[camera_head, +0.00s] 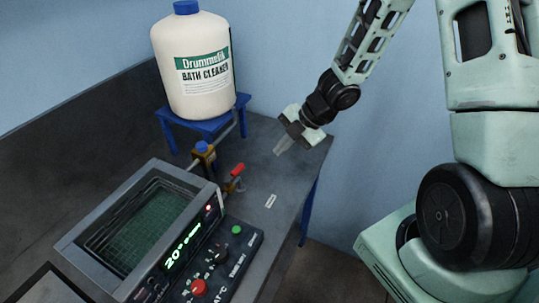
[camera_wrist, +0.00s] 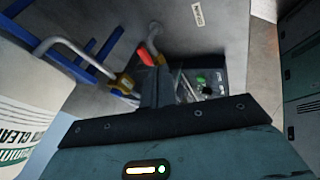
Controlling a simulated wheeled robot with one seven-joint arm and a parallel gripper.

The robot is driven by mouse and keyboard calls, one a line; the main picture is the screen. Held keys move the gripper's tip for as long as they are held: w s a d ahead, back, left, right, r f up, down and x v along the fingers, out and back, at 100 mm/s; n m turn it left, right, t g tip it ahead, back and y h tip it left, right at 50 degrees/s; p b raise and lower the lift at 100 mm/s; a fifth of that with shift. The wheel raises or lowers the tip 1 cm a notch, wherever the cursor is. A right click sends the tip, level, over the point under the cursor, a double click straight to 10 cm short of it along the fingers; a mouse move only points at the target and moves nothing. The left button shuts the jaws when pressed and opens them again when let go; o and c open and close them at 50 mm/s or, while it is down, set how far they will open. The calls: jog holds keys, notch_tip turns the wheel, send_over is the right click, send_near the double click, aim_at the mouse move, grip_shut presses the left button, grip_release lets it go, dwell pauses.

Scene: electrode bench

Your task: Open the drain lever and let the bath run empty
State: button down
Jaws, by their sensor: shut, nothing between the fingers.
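The drain lever with a red handle (camera_head: 238,169) stands on a brass valve beside the right side of the bath (camera_head: 78,243). In the wrist view the red handle (camera_wrist: 145,57) shows just beyond my fingers. The bath holds dark greenish liquid with a wire basket in it. My gripper (camera_head: 281,149) is shut and empty, above the bench to the right of and behind the lever, apart from it. In the wrist view my gripper's fingers (camera_wrist: 157,74) hide part of the scene behind them.
A white cleaner bottle (camera_head: 195,95) stands on a blue stand (camera_head: 240,100) at the back, with a pipe and a blue-knobbed valve (camera_head: 202,148) below it. A control panel (camera_head: 245,243) with buttons lies in front. A small label (camera_head: 271,201) lies on clear bench at right.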

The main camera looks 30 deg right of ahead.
aim_at(235, 174)
jog(key=w+a+r+x, duration=0.1)
jog(key=a+x, duration=0.1)
jog(key=x, duration=0.9)
jog(key=shift+a+g+y, duration=0.15)
jog(key=shift+g+y, duration=0.15)
jog(key=shift+w+r, duration=0.15)
